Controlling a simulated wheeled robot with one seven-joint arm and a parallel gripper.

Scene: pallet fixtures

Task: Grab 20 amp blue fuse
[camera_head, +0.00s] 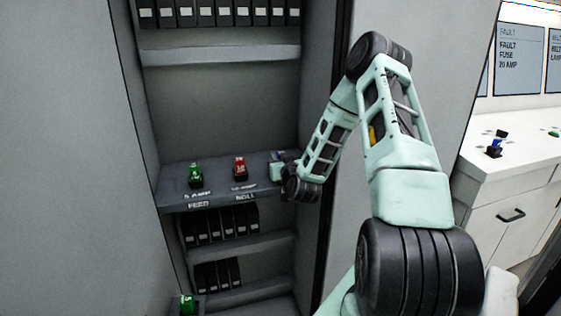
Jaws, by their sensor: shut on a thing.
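A blue fuse (501,134) stands upright in a black holder on the white counter at the right. My gripper (279,158) is inside the open cabinet at the right end of the grey shelf, far to the left of that counter fuse. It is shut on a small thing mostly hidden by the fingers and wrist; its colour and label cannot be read. A green fuse (195,173) and a red fuse (240,165) stand on the same shelf, left of my gripper.
The cabinet's right wall (318,80) is close beside my arm. Black modules (218,225) fill shelves above and below. Another green fuse (187,303) is low at left. A screen (519,60) reads FAULT FUSE 20 AMP. The counter (530,160) has much bare surface.

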